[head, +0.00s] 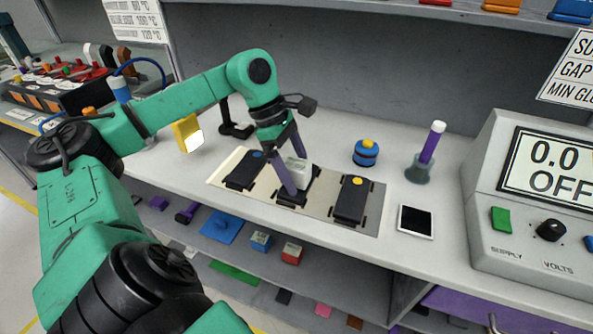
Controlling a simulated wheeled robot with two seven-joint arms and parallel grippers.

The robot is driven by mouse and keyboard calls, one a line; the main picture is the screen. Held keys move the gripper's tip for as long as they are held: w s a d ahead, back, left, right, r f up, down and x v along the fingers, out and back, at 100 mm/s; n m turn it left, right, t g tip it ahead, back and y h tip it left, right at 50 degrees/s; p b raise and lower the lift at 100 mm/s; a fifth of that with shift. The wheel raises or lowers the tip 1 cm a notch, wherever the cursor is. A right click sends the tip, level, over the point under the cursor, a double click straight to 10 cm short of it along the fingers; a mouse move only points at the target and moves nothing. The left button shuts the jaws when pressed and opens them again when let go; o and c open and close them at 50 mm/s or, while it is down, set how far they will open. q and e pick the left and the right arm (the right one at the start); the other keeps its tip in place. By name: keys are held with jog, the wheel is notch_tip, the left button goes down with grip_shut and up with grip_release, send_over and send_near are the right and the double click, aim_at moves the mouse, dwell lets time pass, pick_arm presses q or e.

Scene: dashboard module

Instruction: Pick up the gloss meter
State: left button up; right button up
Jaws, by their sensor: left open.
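A small whitish block (301,175), which looks like the gloss meter, stands on the middle one of three dark modules on a pale mat (225,172). My left gripper (296,175) reaches down from above with its purple fingers apart, one on the near side of the block and one on the far side. I cannot tell whether either finger touches it. The near finger hides part of the block. My right gripper is out of view.
Dark modules with a blue button (245,171) and a yellow button (352,202) flank the middle one. A blue jar (366,153), a purple-handled tool in a cup (429,150), a dark tablet (415,221) and a power supply (530,200) stand to the right.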

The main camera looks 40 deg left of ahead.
pick_arm(q)
grip_shut()
